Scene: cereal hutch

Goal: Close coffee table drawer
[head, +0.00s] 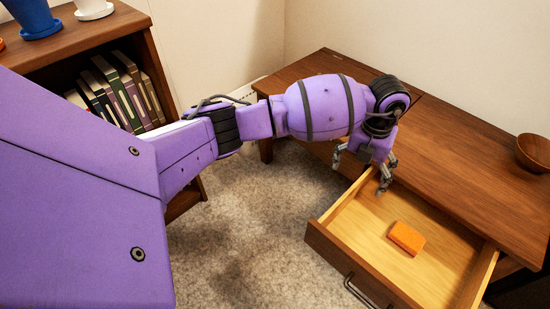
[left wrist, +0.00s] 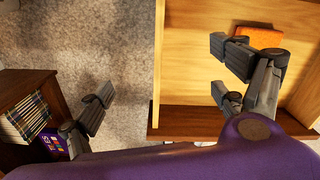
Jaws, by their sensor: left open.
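The coffee table drawer (head: 345,238) is pulled out from the brown wooden coffee table (head: 465,165) at the right of the head view. It is pale inside, with a dark front and a bar handle (head: 358,292). An orange block (head: 406,238) lies in it. My left gripper (head: 362,174) is open over the drawer's left side wall, near the table. In the left wrist view the left gripper's fingers (left wrist: 165,85) are spread, one over the floor and one over the drawer (left wrist: 190,75). Nothing is between them but the drawer's edge below. My right gripper does not show.
A wooden bookshelf (head: 150,55) with books (head: 120,90) and pots stands at the left. A wooden bowl (head: 533,152) sits on the table at the right. Carpeted floor (head: 245,235) in front of the drawer is clear.

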